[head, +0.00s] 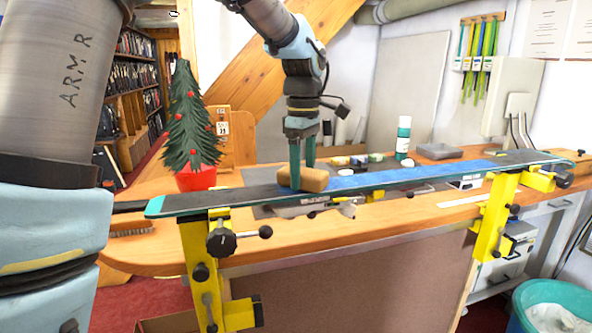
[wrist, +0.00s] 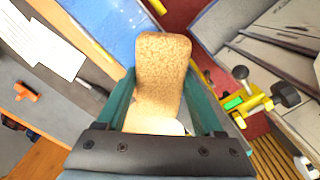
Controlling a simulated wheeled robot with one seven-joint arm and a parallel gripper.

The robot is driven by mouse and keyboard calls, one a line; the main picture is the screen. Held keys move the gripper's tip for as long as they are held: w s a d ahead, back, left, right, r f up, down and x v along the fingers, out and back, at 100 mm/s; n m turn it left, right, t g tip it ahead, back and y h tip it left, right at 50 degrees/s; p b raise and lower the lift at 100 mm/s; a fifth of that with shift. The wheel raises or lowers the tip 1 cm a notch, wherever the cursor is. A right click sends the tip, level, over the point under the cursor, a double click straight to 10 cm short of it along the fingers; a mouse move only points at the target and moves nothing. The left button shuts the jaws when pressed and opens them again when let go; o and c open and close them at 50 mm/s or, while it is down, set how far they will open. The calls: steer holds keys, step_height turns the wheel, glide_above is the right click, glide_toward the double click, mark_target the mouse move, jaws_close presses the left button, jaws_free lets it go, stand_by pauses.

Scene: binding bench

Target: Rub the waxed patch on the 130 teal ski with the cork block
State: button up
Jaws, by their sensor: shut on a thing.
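The teal ski (head: 225,201) lies base up across two yellow vises on the bench. A blue stretch (head: 400,176) runs along the middle of its dark base; I cannot tell the waxed patch apart on it. My gripper (head: 303,172) points down over the left part of the ski and is shut on the tan cork block (head: 314,180). The block appears at the ski's surface, near the left end of the blue stretch; contact is not certain. In the wrist view the cork block (wrist: 162,75) sits between the teal fingers, beside the blue base (wrist: 105,28).
Yellow vises (head: 200,262) with black knobs stand at the bench's front edge. A small decorated tree (head: 187,120) stands behind the ski's left part. A green-and-white bottle (head: 403,138), small tins (head: 358,160) and a grey tray (head: 438,151) stand behind the ski. A brush (head: 130,229) lies at left.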

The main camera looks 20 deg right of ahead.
mark_target(419, 172)
steer(key=shift+s+d+f+p, duration=0.15)
steer(key=shift+d+p, duration=0.3)
steer(key=shift+d, duration=0.6)
steer(key=shift+s+d+p, duration=0.15)
steer(key=shift+d+p, duration=0.25)
steer(key=shift+d, duration=0.6)
steer(key=shift+s+d+f+p, duration=0.15)
steer(key=shift+d+p, duration=0.3)
steer(key=shift+d, duration=0.6)
